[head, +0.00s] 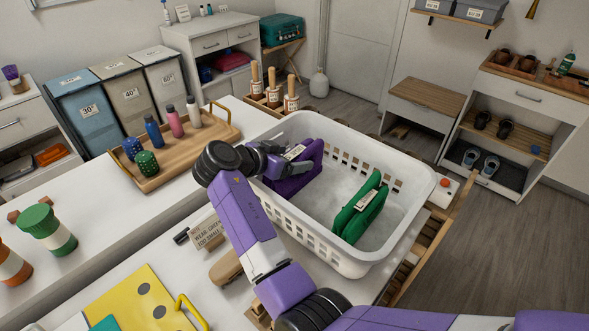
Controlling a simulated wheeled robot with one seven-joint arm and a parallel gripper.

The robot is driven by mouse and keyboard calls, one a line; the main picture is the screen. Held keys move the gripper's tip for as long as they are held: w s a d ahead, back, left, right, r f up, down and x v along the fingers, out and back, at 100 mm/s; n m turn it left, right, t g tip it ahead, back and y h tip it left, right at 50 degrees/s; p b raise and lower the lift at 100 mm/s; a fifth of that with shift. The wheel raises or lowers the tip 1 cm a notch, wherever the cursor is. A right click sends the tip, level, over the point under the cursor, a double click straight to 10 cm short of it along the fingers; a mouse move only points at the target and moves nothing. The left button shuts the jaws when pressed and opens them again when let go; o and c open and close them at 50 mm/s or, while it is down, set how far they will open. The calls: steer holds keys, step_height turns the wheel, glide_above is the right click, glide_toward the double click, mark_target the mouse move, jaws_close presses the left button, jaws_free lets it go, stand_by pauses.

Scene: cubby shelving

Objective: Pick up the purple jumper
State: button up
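The purple jumper (313,153) is folded and stands in the left part of a white laundry basket (402,243). A pale label shows near its top. A folded green jumper (361,212) with a similar label stands in the right part of the basket. My gripper (292,162) reaches over the basket's left rim and is at the purple jumper, overlapping its upper left side in the picture. The fingertips are small and partly lost against the jumper, so I cannot tell whether they are open or shut on it.
A wooden tray (176,172) with bottles and dark textured jars is left of the basket. Wooden-handled brushes or stamps (272,90) stand behind it. A small sign (207,233) and a yellow folder (140,297) lie in front. Open floor (500,255) is at right.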

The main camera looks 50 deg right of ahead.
jaws_close()
steer(key=shift+r, duration=0.1)
